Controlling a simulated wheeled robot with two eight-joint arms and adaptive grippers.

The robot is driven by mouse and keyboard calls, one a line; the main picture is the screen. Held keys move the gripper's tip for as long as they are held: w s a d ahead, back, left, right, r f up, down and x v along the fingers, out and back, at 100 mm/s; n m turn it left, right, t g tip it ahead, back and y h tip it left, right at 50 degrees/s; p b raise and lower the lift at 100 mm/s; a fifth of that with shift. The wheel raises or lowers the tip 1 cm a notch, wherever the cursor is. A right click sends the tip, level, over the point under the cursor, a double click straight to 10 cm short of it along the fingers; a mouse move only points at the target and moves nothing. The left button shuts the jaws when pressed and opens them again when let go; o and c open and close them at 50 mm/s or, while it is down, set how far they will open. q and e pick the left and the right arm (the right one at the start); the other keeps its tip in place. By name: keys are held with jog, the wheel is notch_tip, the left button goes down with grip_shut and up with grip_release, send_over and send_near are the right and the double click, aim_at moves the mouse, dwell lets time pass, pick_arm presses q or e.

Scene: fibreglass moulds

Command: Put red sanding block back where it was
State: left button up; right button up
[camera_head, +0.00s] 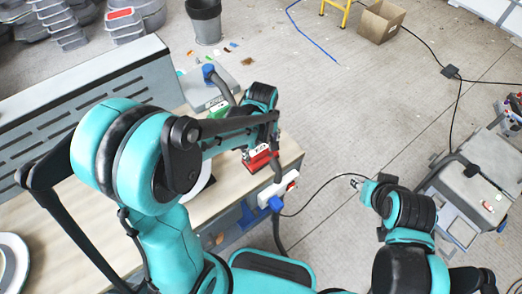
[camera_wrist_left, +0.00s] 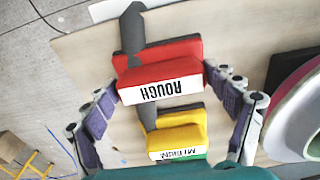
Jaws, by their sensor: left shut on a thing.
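The red sanding block (camera_head: 257,159), labelled ROUGH, is near the right end of the workbench. In the left wrist view the red block (camera_wrist_left: 160,75) sits between the fingers of my left gripper (camera_wrist_left: 163,88), which is shut on it. A yellow block (camera_wrist_left: 178,134), its label partly readable, lies beside it in that view, with a green edge below, partly hidden. I cannot tell whether the red block touches the bench. My right gripper (camera_head: 358,183) is away from the bench over the floor, too small to tell if open.
The wooden bench (camera_head: 225,198) carries a white round mould, partly hidden by my left arm. A power strip (camera_head: 278,191) hangs on the bench edge. A grey machine (camera_head: 470,190) stands right.

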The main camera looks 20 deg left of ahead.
aim_at(261, 149)
pick_arm(q)
jog(key=shift+f, duration=0.1)
jog(key=o, duration=1)
jog(key=shift+c, duration=0.2)
jog(key=shift+r, duration=0.4)
notch_tip(261, 149, up, 11)
jog(key=p, duration=0.4)
jog(key=s+a+r+m+t, duration=0.2)
jog(key=s+m+t, duration=0.1)
jog(key=s+m, duration=0.2)
jog(key=s+a+r+m+t, duration=0.1)
jog(key=s+a+m+t, duration=0.1)
jog(key=s+m+t, duration=0.2)
jog(key=shift+s+a+r+m, duration=0.35)
jog(key=shift+s+a+m, duration=0.05)
jog(key=shift+s+m, duration=0.3)
